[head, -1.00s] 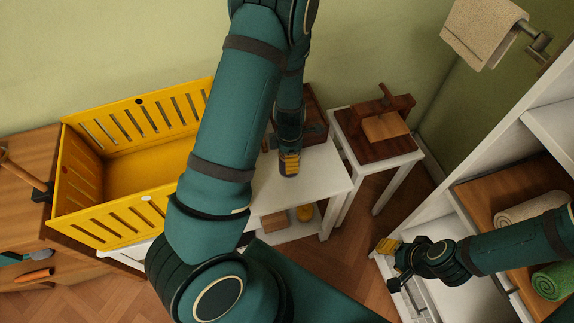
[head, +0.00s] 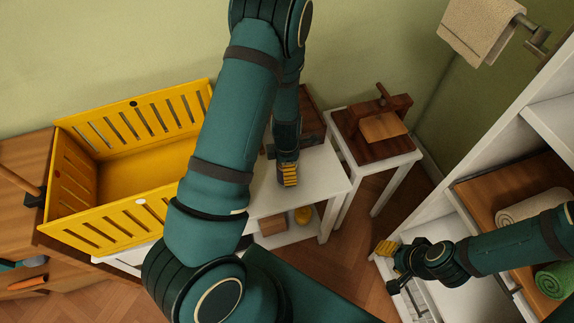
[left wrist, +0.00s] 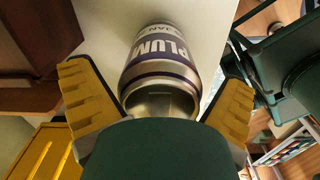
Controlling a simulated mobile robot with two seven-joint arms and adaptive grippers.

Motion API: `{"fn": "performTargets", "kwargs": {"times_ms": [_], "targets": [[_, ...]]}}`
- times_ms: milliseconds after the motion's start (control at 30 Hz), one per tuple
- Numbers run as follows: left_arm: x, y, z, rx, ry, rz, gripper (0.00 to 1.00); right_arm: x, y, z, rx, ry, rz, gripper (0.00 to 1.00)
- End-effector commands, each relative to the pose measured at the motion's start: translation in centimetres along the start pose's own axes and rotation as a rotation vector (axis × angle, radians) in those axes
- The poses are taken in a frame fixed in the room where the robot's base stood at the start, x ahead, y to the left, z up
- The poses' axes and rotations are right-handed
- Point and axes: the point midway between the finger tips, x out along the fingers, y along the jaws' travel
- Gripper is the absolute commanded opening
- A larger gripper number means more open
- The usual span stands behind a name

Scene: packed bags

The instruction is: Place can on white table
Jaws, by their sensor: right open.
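The can (left wrist: 160,68), silver with a white and purple PLUM label, shows in the left wrist view between the fingers of my left gripper (left wrist: 160,95). The yellow pads stand apart on both sides of it, with gaps. The can is against the white table (head: 325,168); its contact with the top is hidden. In the head view my left gripper (head: 288,175) is low over the white table, and the can is hidden there. My right gripper (head: 389,267) is open and empty near the white shelf at the right.
A yellow slotted crate (head: 72,205) stands left of the white table. A dark wooden object (head: 309,118) is at the table's back. A small stool (head: 410,157) with a wooden press (head: 384,126) stands to the right. The table's right front is clear.

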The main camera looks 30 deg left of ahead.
Motion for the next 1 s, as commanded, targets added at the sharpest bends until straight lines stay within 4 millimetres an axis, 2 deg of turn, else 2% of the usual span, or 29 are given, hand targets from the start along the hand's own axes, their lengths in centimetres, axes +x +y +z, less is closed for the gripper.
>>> {"fn": "performTargets", "kwargs": {"times_ms": [267, 367, 700, 833, 1000], "targets": [[-0.7, 0.0, 0.0, 0.000, 0.000, 0.001, 1.00, -0.4, -0.1, 0.0, 0.000, -0.001, 0.000, 0.47], [-2.1, 0.0, 0.0, 0.000, -0.001, 0.002, 1.00, -0.8, -0.3, 0.1, 0.001, -0.003, 0.000, 0.47], [-9.1, 0.0, 0.1, 0.002, -0.001, 0.002, 1.00, -3.3, -1.2, 0.3, 0.002, -0.015, -0.001, 0.47], [-10.9, 0.0, 0.1, 0.001, -0.001, 0.002, 1.00, -3.9, -1.5, 0.3, 0.003, -0.019, -0.001, 0.47], [-12.1, 0.0, 0.0, 0.004, -0.001, 0.000, 1.00, -4.3, -1.6, 0.4, 0.003, -0.021, -0.001, 0.47]]}}
